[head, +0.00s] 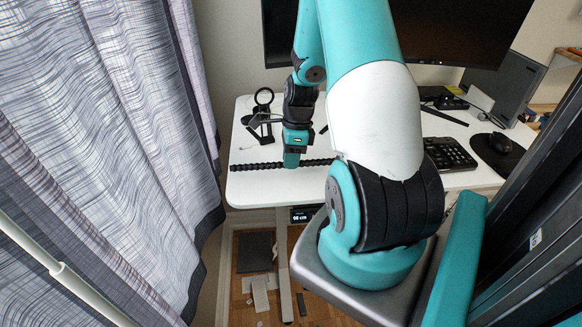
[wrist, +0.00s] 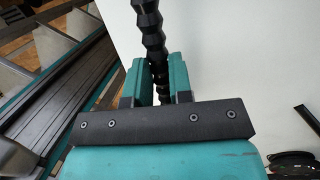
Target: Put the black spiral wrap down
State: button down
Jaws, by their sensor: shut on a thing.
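The black spiral wrap (head: 256,166) is a long, ribbed black strip lying along the front edge of the white desk in the head view. My gripper (head: 291,160) points down over it at its middle part, with wrap showing on both sides. In the wrist view the wrap (wrist: 151,32) runs between the two teal fingers of my gripper (wrist: 160,82), which are shut on it. The wrap appears at or just above the desk surface; I cannot tell whether it touches. The part between the fingers is partly hidden.
The white desk (head: 245,185) has free room left of my arm. A black ring-shaped stand (head: 263,100) is behind the gripper. A monitor (head: 450,30) stands at the back. A curtain (head: 110,130) hangs at the left.

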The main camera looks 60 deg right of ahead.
aim_at(291, 178)
jog(key=shift+d+p+x, duration=0.2)
jog(key=shift+x, duration=0.8)
jog(key=shift+d+p+x, duration=0.15)
jog(key=shift+d+x, duration=0.1)
jog(key=shift+x, duration=0.75)
jog(key=shift+f, duration=0.2)
jog(key=c, duration=1.3)
grip_release()
jog(key=shift+r, duration=0.1)
